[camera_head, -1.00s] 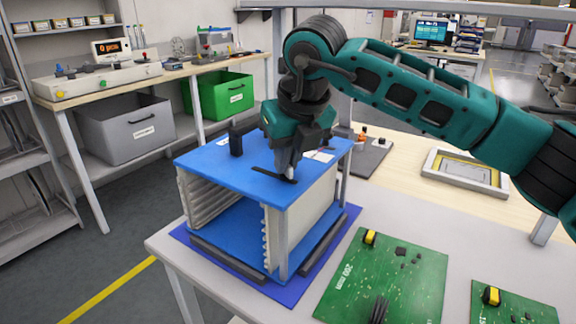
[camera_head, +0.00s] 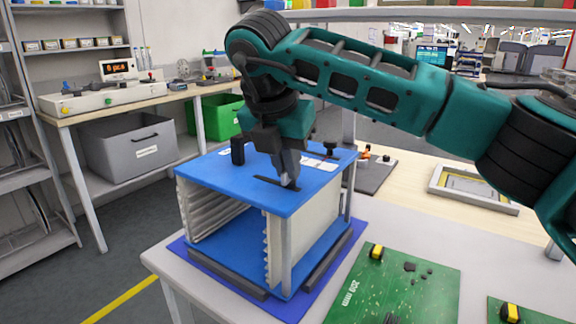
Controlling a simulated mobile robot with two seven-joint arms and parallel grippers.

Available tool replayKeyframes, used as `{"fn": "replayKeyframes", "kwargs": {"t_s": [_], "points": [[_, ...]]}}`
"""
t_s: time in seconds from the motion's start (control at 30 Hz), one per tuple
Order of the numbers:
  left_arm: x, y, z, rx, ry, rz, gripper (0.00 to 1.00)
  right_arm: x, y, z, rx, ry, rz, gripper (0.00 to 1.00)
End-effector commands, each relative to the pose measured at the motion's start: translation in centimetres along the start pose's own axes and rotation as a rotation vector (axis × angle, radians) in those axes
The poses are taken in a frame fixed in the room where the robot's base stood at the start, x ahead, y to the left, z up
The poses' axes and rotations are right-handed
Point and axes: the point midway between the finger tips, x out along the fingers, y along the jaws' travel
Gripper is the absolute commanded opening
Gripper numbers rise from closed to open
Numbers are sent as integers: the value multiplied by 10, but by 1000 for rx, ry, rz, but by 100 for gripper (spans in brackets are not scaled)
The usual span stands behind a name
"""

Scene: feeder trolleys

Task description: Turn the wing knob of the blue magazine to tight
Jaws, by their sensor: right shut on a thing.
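The blue magazine (camera_head: 225,175) is an open-fronted rack with a blue top and pale ribbed side walls. It stands upright on a dark blue mat (camera_head: 288,308) on the table. My right gripper (camera_head: 288,181) points down at the magazine's top, near its front right part. Its jaws are shut on the wing knob, which they almost wholly hide. A dark flat bar lies on the top just left of the fingertips. My left gripper is not in view.
A green circuit board (camera_head: 405,288) lies to the right, with part of another beyond. A grey bin (camera_head: 130,147) and a green bin (camera_head: 215,118) stand behind left.

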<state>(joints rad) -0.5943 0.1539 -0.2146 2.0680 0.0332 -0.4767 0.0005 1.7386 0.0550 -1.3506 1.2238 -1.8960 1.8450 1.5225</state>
Motion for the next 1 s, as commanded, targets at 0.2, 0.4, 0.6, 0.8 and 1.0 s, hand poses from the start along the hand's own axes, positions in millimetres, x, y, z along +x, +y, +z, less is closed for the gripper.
{"fn": "replayKeyframes", "kwargs": {"t_s": [0.2, 0.4, 0.6, 0.8, 1.0], "points": [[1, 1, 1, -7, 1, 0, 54, -1, 1, 0, 99, -1, -40, 0], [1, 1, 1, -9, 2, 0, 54, -1, 1, 0, 145, -1, -58, 0], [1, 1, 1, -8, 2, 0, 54, -1, 1, 1, 159, 0, -64, 0], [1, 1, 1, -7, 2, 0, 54, -1, 1, 1, 159, 0, -64, 0], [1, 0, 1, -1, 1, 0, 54, -1, 1, 1, 159, 0, -64, 19]]}}
